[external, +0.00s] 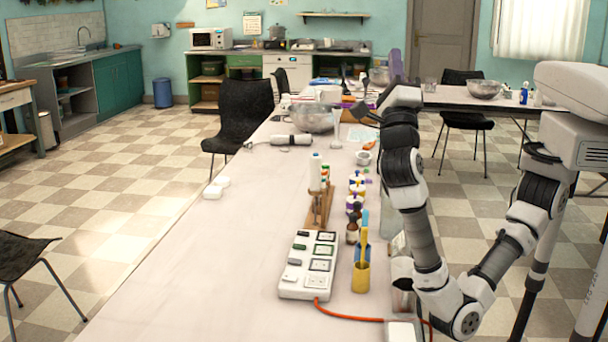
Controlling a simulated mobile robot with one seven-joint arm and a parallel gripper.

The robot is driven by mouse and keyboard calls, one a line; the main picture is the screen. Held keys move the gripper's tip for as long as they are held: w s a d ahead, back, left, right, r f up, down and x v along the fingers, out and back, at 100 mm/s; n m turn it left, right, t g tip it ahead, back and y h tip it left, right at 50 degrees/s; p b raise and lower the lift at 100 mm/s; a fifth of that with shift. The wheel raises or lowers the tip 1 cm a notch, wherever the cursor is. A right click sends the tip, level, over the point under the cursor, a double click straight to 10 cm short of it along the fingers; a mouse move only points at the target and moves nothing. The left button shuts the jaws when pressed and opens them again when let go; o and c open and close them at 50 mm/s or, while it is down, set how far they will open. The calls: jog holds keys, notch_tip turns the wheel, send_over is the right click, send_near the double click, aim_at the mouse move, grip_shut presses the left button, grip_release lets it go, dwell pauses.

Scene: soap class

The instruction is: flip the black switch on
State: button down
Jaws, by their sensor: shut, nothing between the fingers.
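A white power strip (309,265) lies on the near part of the long table. It has a row of small switches along its left side and sockets along its right side. The farthest switch (303,233) looks dark; one below it looks green and the nearer ones grey. Whether any is on is too small to tell. My gripper (367,112) is at the end of my raised arm, over the table and well beyond the strip, apart from it. It is shut and empty; its fingers are small and partly hidden by the wrist.
A yellow cup (361,277) with a tall tool stands right of the strip, by small bottles (353,230). A wooden rack (320,206) stands just behind it. An orange cable (350,317) runs right. A bowl (311,118) stands farther back.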

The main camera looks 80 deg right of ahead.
jog(key=w+d+f+n+y+p, duration=0.2)
jog(key=w+d+f+n+y, duration=0.7)
jog(key=w+d+f, duration=0.7)
jog(key=w+a+f+n+y, duration=0.1)
jog(key=f+n+y, duration=0.2)
jog(key=f, duration=0.4)
jog(key=w+a+f+n+g+y, duration=0.1)
jog(key=w+f+n+y, duration=0.1)
jog(key=f, duration=0.4)
jog(key=w+a+f+n+g+y+p, duration=0.1)
jog(key=w+f+n+y, duration=0.1)
jog(key=f+n+y, duration=0.2)
notch_tip(320, 180, down, 4)
jog(key=shift+a+r+y, duration=0.2)
jog(key=shift+a+y, duration=0.05)
jog(key=shift+y, duration=0.35)
jog(key=shift+d+f, duration=0.1)
jog(key=shift+d, duration=0.05)
